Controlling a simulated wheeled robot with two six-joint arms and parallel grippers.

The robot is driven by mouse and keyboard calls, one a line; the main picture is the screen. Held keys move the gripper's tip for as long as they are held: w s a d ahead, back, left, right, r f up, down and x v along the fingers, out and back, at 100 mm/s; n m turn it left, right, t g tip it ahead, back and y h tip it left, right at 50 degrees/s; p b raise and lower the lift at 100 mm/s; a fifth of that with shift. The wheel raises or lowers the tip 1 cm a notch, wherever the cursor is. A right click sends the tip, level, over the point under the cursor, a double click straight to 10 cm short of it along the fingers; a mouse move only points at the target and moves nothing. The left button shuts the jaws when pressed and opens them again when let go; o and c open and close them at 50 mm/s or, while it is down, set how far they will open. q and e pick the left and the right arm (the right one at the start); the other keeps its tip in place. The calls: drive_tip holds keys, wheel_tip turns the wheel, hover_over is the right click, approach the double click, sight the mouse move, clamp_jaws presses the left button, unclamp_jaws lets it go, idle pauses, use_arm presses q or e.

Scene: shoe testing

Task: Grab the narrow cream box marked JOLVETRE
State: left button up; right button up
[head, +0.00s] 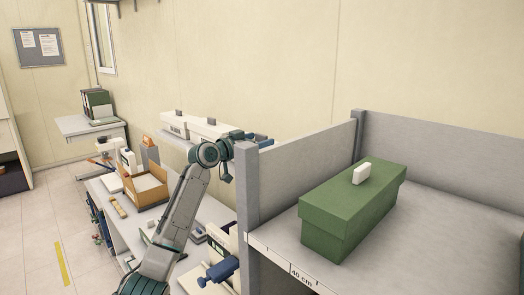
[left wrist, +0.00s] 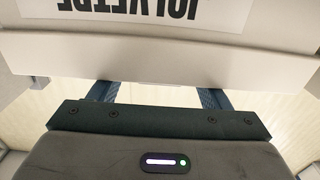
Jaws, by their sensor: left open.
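The cream box marked JOLVETRE (left wrist: 160,60) fills the top of the left wrist view, its label upside down and cut off by the frame's edge. My left gripper (left wrist: 158,92) is open. Its two blue fingers stand apart at the box's near edge; their tips are hidden there, and I cannot tell whether they touch. In the head view my left gripper (head: 259,138) is partly behind the grey partition post, to the right of two cream boxes with dark knobs (head: 211,130). Their labels are unreadable there. My right gripper is not in view.
A grey partition (head: 305,158) encloses a shelf bay holding a green box (head: 352,208) with a white handle, right of my arm. Left of my arm, an open brown carton (head: 146,188) and several tools crowd the workbench. The floor further left is mostly clear.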

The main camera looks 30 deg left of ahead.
use_arm(q)
drive_tip(key=shift+s+a, duration=0.1)
drive_tip(key=c, duration=1.4)
clamp_jaws()
drive_tip(key=shift+r, duration=0.1)
